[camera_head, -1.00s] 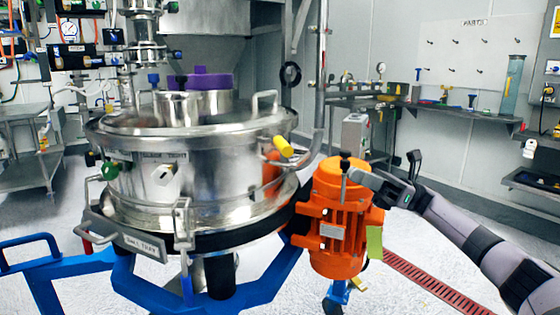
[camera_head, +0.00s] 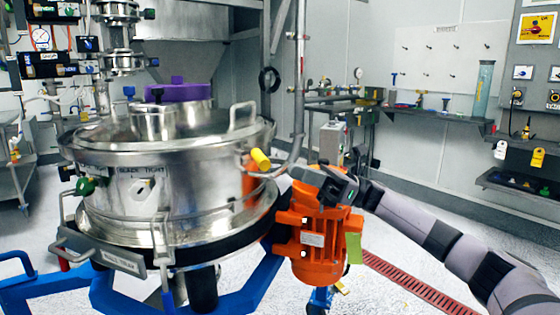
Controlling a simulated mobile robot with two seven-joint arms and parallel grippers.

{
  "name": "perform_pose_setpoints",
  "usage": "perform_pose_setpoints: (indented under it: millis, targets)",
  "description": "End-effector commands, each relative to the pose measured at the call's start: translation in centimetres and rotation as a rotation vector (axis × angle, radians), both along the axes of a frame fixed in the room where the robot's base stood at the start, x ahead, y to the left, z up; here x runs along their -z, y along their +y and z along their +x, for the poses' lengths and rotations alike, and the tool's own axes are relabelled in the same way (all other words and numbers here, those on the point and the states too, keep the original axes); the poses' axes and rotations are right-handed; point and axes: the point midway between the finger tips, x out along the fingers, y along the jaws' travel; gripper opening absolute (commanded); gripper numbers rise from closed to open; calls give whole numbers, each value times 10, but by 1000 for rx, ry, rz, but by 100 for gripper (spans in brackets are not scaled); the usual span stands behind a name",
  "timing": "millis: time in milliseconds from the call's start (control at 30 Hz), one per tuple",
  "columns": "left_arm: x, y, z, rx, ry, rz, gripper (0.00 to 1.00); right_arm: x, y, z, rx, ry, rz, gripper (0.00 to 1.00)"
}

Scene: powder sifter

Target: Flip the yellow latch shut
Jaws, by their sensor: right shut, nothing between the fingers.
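The yellow latch (camera_head: 261,159) is a short yellow knob on the right side of the round steel sifter (camera_head: 190,185), just below its lid. It tilts up and to the left, out from the wall. My right gripper (camera_head: 298,173) is shut and empty. It is a short way to the right of the latch and slightly lower, apart from it in the picture. It is in front of the top of the orange motor (camera_head: 318,240) and hides part of it. My left gripper is not in view.
A steel lid handle (camera_head: 242,115) stands above the latch. A vertical steel pipe (camera_head: 299,80) rises behind it. A blue frame (camera_head: 240,290) carries the sifter. A wall shelf (camera_head: 435,117) with small tools is far off at the right.

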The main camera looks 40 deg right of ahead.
Motion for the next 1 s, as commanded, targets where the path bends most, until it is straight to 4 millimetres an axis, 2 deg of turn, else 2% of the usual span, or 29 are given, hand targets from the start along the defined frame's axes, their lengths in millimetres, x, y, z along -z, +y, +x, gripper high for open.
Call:
perform_pose_setpoints:
  millis: [100,300,833,1000]
  targets:
    - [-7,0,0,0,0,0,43,-12,19,9,-3,-3,1,0]
    - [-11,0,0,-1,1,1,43,-19,36,18,-1,-1,1,0]
    - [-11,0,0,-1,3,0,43,-20,42,21,0,0,1,0]
    - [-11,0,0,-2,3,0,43,-21,51,28,3,-2,4,0]
